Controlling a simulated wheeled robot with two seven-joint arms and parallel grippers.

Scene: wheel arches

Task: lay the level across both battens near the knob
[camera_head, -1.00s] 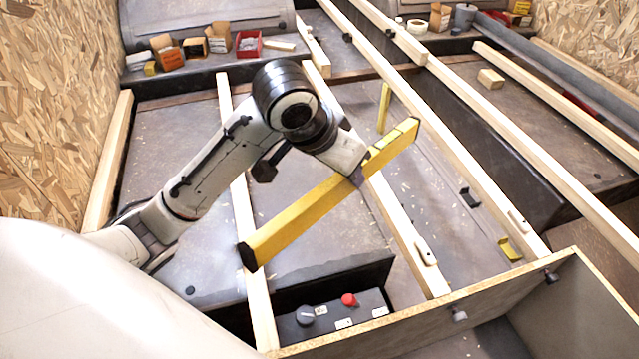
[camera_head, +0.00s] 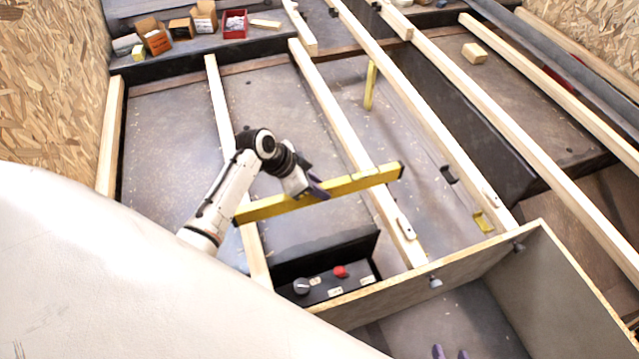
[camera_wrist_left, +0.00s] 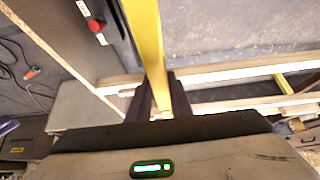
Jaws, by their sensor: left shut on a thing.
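The yellow level (camera_head: 362,181) spans above or on the left batten (camera_head: 226,130) and right batten (camera_head: 335,110); contact with them cannot be told. My left gripper (camera_head: 316,190) is shut on the level between the two battens. In the left wrist view the level (camera_wrist_left: 145,35) runs between the dark fingers (camera_wrist_left: 160,95). The dark knob (camera_head: 301,286) is on a control box, nearer the front than the level. Two purplish fingertips of my right gripper (camera_head: 450,352) show apart at the bottom edge, with nothing seen between them; the rest is out of frame.
A red button (camera_head: 340,271) sits beside the knob, also seen in the left wrist view (camera_wrist_left: 96,25). A wooden panel (camera_head: 400,290) edges the front. A yellow upright piece (camera_head: 370,85) stands beyond the right batten. Small boxes (camera_head: 155,36) and a red bin (camera_head: 235,24) are at the back.

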